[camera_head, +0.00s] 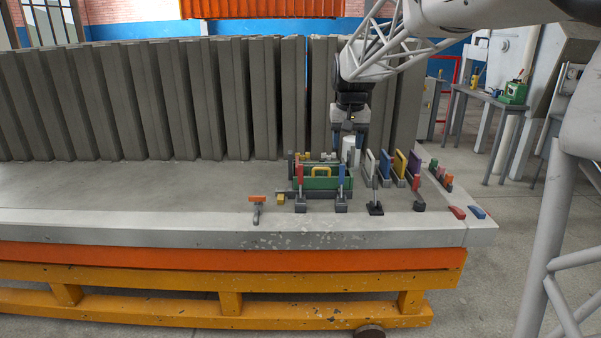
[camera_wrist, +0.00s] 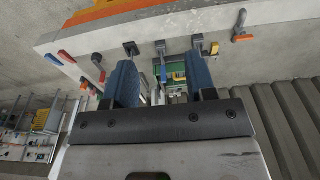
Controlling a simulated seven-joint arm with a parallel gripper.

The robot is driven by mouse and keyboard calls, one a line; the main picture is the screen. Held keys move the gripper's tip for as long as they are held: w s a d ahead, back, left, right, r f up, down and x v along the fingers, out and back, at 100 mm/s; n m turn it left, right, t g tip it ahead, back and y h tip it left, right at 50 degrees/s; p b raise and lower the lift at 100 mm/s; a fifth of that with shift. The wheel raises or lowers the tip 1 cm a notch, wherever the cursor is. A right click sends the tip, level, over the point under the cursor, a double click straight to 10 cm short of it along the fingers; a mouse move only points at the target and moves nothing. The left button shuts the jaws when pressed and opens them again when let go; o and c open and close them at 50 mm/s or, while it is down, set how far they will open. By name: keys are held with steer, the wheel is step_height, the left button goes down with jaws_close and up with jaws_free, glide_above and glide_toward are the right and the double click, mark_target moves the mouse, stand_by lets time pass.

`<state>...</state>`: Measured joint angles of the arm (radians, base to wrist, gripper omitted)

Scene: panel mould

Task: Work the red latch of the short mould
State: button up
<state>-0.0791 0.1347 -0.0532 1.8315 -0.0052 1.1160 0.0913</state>
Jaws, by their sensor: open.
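The mould (camera_head: 318,184) stands near the front of the pale table, with a green side and a yellow handle. The red latch (camera_head: 300,176) is an upright lever at its left front, on a dark foot. A similar blue lever (camera_head: 341,176) stands at its right front. My gripper (camera_head: 348,138) is above and behind the mould, apart from the red latch. In the wrist view its blue fingers (camera_wrist: 161,82) are spread, with part of the green mould (camera_wrist: 177,77) and the blue lever (camera_wrist: 162,66) between them. The right-hand finger appears to hide the red latch there.
An orange-handled clamp (camera_head: 257,204) and a yellow block (camera_head: 281,198) lie left of the mould. Upright coloured panels (camera_head: 398,168) stand to its right. A red piece (camera_head: 457,212) and a blue piece (camera_head: 478,212) lie near the right corner. Tall grey slabs (camera_head: 190,98) line the back. The table's left is clear.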

steer(key=w+a+f, duration=0.3)
steer(key=w, duration=0.7)
steer(key=w+a+f, duration=0.3)
steer(key=w+f, duration=0.1)
steer(key=w, duration=0.7)
steer(key=g, duration=0.1)
glide_above(301, 182)
steer(key=f, duration=1.1)
steer(key=shift+w+d, duration=0.1)
steer(key=shift+w, duration=0.1)
steer(key=shift+w+a+f, duration=0.2)
steer(key=shift+w+f, duration=0.15)
steer(key=shift+f, duration=0.05)
steer(key=shift+f, duration=3.9)
jaws_close()
